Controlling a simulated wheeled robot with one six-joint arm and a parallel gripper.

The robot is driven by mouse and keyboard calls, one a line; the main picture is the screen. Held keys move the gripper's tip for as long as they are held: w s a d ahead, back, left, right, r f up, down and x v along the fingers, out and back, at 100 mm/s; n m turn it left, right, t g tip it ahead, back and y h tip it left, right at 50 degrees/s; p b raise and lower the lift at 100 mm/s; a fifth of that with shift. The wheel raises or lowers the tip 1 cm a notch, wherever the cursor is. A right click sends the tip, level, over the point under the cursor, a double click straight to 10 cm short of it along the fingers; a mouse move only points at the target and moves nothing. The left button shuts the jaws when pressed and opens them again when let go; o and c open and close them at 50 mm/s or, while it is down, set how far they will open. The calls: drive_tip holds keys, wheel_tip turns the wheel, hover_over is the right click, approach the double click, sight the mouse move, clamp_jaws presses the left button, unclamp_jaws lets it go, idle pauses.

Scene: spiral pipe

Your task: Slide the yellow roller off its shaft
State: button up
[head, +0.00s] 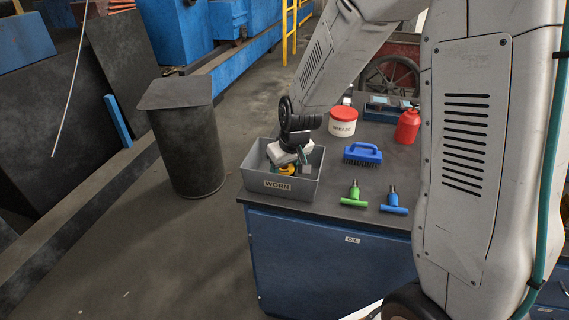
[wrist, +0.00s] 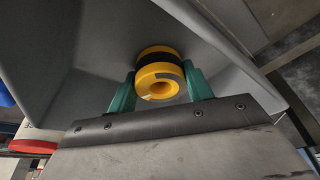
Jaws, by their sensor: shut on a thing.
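The yellow roller (wrist: 146,84), with a dark band around it and an open hole in its near face, shows in the wrist view. My gripper (wrist: 161,82) has its green fingers shut on it, one on each side. No shaft shows in the hole. In the head view my gripper (head: 304,162) points down inside the grey bin marked WORN (head: 310,196), and a bit of yellow roller (head: 285,170) shows over its rim. The bin's wall (wrist: 75,60) surrounds the roller in the wrist view. I cannot tell whether the roller touches the bin floor.
The bin stands on the left end of a dark bench (head: 330,218). On it are a grease tub (head: 343,122), a blue brush (head: 362,154), a green T-handled tool (head: 354,195), a blue one (head: 393,205) and a red can (head: 408,125). A dark drum (head: 185,145) stands left.

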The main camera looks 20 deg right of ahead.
drive_tip(key=shift+f, duration=0.1)
drive_tip(key=o, duration=1.1)
drive_tip(key=shift+c, duration=0.2)
drive_tip(key=shift+v, duration=3.95)
drive_tip(key=s+d+r, duration=0.1)
drive_tip(key=s+r, duration=0.3)
drive_tip(key=s, duration=0.5)
drive_tip(key=s+r+m+g, duration=0.1)
drive_tip(key=s+r, duration=0.3)
drive_tip(key=s, duration=0.5)
drive_tip(key=s+d+r+m+g, duration=0.1)
drive_tip(key=s+r, duration=0.3)
drive_tip(key=s, duration=0.6)
drive_tip(key=shift+d+h, duration=0.3)
drive_tip(key=shift+w+r, duration=0.1)
